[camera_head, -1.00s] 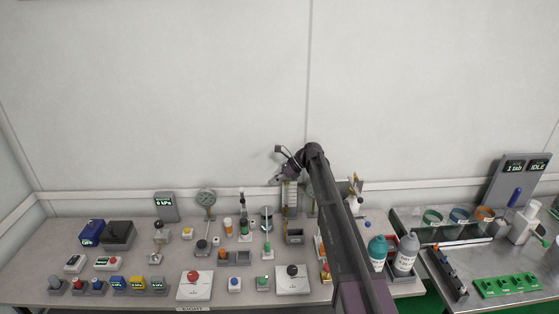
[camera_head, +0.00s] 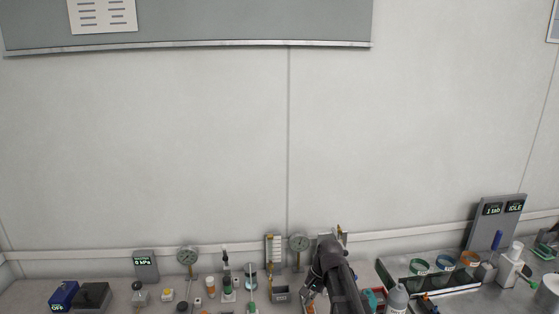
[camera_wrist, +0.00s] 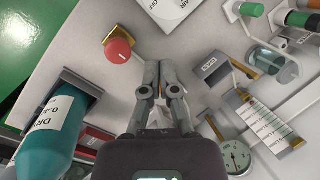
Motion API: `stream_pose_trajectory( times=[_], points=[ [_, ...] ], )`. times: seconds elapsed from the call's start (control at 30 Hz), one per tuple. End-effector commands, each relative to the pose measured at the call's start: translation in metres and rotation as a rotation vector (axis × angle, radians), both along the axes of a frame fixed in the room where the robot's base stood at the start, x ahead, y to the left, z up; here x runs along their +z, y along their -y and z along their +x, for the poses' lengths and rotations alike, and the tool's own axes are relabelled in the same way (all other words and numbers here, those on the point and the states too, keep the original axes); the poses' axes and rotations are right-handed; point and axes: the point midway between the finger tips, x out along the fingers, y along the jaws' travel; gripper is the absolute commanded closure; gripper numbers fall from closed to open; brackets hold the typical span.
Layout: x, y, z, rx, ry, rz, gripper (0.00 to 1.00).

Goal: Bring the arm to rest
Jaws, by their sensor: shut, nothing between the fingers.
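My gripper (camera_wrist: 161,72) shows in the wrist view with its two fingers together and nothing between them. The gripper shows there only in part, small and dark, at the arm's left side.
A teal bottle (camera_wrist: 52,128) stands close on the left in the wrist view.

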Motion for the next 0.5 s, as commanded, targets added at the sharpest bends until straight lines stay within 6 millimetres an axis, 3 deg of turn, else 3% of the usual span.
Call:
stream_pose_trajectory(
  times=[0.03, 0.2, 0.33, 0.5],
  points=[
    [-0.001, 0.011, -0.026, 0.056, 0.025, -0.034, 1.00],
    [-0.005, 0.045, -0.076, 0.263, 0.095, -0.150, 1.00],
    [-0.006, 0.065, -0.106, 0.399, 0.124, -0.222, 1.00],
    [-0.007, 0.080, -0.127, 0.508, 0.136, -0.278, 1.00]
  ],
)
